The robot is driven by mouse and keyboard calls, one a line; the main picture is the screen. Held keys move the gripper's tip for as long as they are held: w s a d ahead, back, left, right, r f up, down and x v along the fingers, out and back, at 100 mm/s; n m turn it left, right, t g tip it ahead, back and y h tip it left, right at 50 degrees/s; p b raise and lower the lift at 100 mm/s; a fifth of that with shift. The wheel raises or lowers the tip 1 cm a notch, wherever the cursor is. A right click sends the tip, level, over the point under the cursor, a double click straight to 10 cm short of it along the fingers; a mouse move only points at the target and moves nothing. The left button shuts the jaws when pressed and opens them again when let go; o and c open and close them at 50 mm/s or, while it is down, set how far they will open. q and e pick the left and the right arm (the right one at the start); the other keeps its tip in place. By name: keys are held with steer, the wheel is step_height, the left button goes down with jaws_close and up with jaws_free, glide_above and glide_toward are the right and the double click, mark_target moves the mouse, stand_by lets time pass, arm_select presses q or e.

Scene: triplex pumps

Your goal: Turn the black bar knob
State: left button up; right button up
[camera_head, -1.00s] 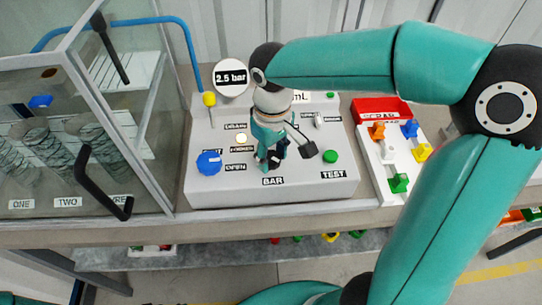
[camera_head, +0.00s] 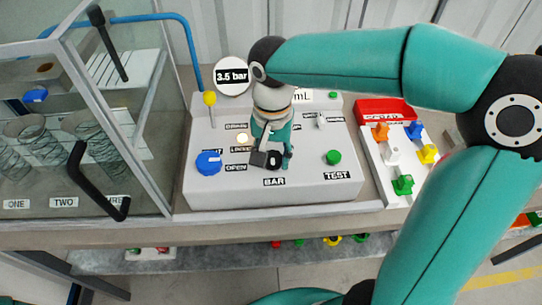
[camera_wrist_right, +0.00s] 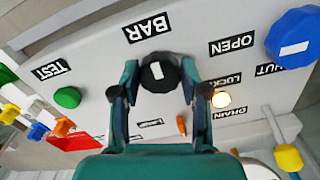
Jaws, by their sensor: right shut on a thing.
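The black bar knob (camera_wrist_right: 158,73) with a white mark sits above the BAR label on the white control panel (camera_head: 220,192). In the right wrist view it lies between the two fingers of my right gripper (camera_wrist_right: 160,84), which is shut on it. In the head view my right gripper (camera_head: 270,158) reaches down over the knob and hides most of it. The round gauge (camera_head: 232,76) behind the panel reads 3.5 bar. My left gripper is not in view.
A blue knob (camera_head: 208,163) is left of the gripper and a green TEST button (camera_head: 333,157) right. A yellow-topped lever (camera_head: 210,99) stands at the back left. A glass cabinet (camera_head: 165,150) flanks the panel's left, and a tray of coloured pieces (camera_head: 376,178) its right.

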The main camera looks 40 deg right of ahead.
steer(key=m, duration=0.4)
steer(key=m+b, duration=0.1)
steer(key=m, duration=0.1)
steer(key=shift+w+r, duration=0.1)
steer(key=shift+w, duration=0.2)
steer(key=m, duration=0.4)
steer(key=shift+w+d+m+b, duration=0.1)
steer(key=shift+m+b, duration=0.25)
steer(key=shift+m, duration=1.25)
steer(key=o, duration=1.1)
steer(key=shift+o, duration=0.2)
